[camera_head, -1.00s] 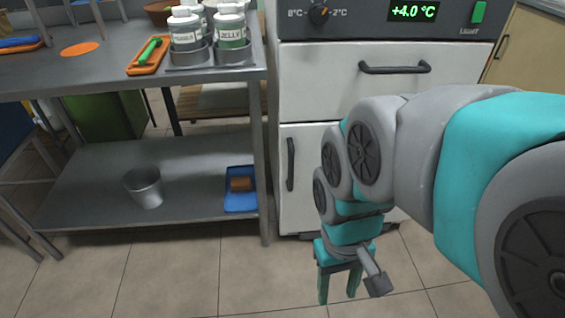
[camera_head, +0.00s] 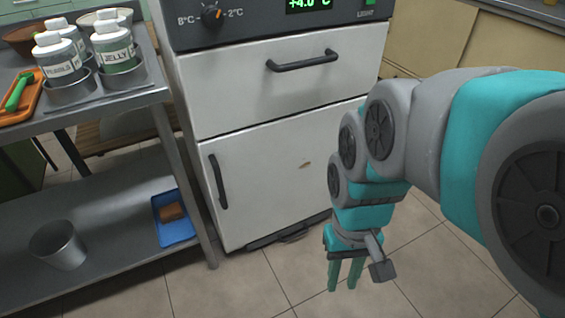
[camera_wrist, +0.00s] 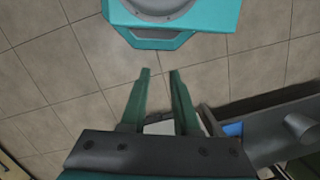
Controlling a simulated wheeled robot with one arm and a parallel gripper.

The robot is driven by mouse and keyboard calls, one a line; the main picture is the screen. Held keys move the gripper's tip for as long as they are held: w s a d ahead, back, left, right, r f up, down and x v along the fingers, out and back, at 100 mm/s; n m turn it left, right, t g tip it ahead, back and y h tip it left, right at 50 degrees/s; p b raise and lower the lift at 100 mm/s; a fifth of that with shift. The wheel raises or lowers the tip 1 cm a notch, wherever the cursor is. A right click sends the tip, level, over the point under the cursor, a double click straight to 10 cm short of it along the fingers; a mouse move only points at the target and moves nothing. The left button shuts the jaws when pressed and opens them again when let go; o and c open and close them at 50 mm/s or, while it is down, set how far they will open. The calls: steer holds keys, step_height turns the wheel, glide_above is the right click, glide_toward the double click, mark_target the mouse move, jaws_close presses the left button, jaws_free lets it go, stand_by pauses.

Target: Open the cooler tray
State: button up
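The white cooler has an upper drawer front (camera_head: 270,80), the likely cooler tray, with a dark horizontal handle (camera_head: 302,62). The drawer is shut. Below it is a shut door (camera_head: 270,165) with a dark upright handle (camera_head: 218,181) at its left. My gripper (camera_head: 345,288) hangs low over the floor, in front of the cooler's lower right side and well below the drawer handle. In the wrist view my gripper (camera_wrist: 160,72) points at floor tiles, its two green fingers apart with nothing between their tips.
A metal table (camera_head: 95,112) stands left of the cooler, holding labelled jars (camera_head: 115,48) in metal cups. Its lower shelf (camera_head: 110,250) holds a metal cup (camera_head: 58,245) and a blue tray (camera_head: 176,230). Tiled floor in front of the cooler is clear.

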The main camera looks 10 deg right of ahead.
steer(key=w+a+f+m+y+b, duration=0.15)
steer(key=w+f, duration=0.25)
steer(key=w, duration=0.4)
steer(key=w+a+f+m+y+b, duration=0.1)
steer(key=w+f+m+b, duration=0.1)
steer(key=w+f, duration=0.35)
steer(key=m+t+y+b, duration=0.2)
steer(key=m+b, duration=0.6)
steer(key=m, duration=0.2)
glide_above(298, 234)
steer(key=d, duration=0.4)
step_height(298, 234, down, 35)
steer(key=b+x, duration=0.1)
steer(key=x, duration=0.6)
jaws_close()
